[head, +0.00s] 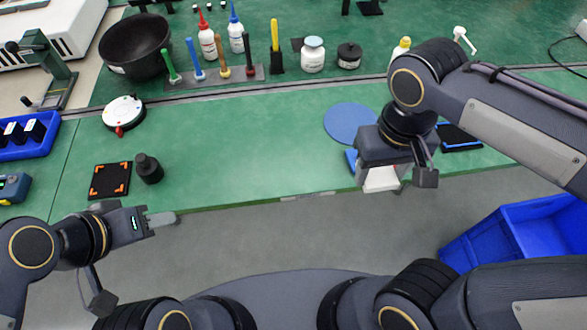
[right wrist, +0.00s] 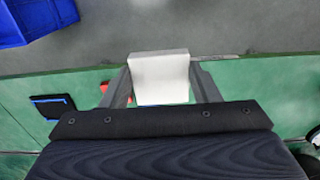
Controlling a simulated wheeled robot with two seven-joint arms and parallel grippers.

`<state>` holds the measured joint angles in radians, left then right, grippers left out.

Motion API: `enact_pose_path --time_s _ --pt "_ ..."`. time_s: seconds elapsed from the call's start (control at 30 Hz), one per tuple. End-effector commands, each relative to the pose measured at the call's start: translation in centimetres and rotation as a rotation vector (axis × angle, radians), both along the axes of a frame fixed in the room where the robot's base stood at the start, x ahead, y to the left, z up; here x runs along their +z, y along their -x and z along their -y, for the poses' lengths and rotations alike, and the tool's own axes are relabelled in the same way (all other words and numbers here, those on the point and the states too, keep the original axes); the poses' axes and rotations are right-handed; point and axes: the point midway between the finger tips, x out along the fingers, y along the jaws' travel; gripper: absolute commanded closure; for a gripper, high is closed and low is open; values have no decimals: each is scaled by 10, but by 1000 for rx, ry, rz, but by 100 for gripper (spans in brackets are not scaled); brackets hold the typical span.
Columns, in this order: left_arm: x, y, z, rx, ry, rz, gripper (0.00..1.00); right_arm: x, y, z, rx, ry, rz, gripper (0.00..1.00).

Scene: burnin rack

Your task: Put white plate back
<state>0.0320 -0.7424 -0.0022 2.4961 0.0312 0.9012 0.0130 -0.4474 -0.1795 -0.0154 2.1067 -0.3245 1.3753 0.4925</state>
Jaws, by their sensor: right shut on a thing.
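The white plate (head: 382,179) is in my right gripper (head: 385,183), over the front edge of the green bench in the head view. The gripper hides part of it. In the right wrist view the white plate (right wrist: 160,78) sits between the two grey fingers of my right gripper (right wrist: 160,82), which is shut on it. My left gripper (head: 163,219) is in front of the bench edge at the left, with nothing visible in it. Its fingers overlap from this side, so its opening cannot be told.
A round blue mat (head: 350,122) lies behind my right gripper, and a dark blue-edged pad (head: 459,137) to its right. A black pad with orange corners (head: 109,181) and a black cylinder (head: 148,169) stand left. A blue bin (head: 520,232) is at lower right. The bench middle is clear.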

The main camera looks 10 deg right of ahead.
Motion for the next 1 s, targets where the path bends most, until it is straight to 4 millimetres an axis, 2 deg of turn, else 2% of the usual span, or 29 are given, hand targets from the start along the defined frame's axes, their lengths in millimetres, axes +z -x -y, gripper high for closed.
enact_pose_path --time_s 0.17,0.47,0.6,0.73,0.93,1.0 --pt "-2 0 0 0 0 0 61 -9 -12 -8 8 4 -5 70" --pt "-2 0 0 0 0 0 61 -42 -74 -47 8 5 -6 70" --pt "-5 0 0 0 0 0 61 -70 -93 -58 6 6 -7 70" --pt "-6 0 0 0 0 0 61 -87 -106 -66 5 4 -3 70" --pt "-6 0 0 0 0 0 61 -100 -115 -72 5 4 -3 70" --pt "-8 0 0 0 0 0 61 -111 -117 -73 5 4 -4 70"
